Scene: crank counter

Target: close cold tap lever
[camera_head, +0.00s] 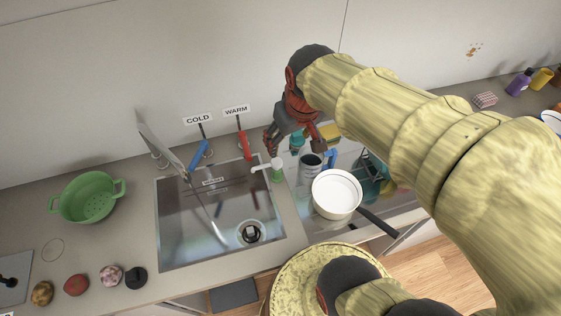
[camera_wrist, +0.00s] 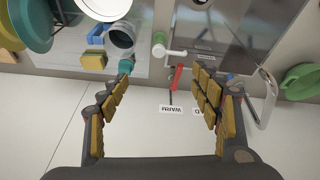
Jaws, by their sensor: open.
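The cold tap lever (camera_head: 199,155) is a blue handle under the COLD sign (camera_head: 198,119), at the back edge of the sink. The red warm lever (camera_head: 243,146) stands to its right under the WARM sign (camera_head: 236,110). My gripper (camera_head: 291,147) is open and empty, to the right of both levers. In the wrist view my open gripper (camera_wrist: 165,82) frames the red lever (camera_wrist: 176,78) between its fingers.
A white spout with a green end (camera_head: 275,170) reaches over the sink (camera_head: 180,255). A tall silver piece (camera_head: 160,145) rises left of the cold lever. A green colander (camera_head: 88,197) sits at left. A white pan (camera_head: 336,193) and grey mug (camera_head: 310,165) stand at right.

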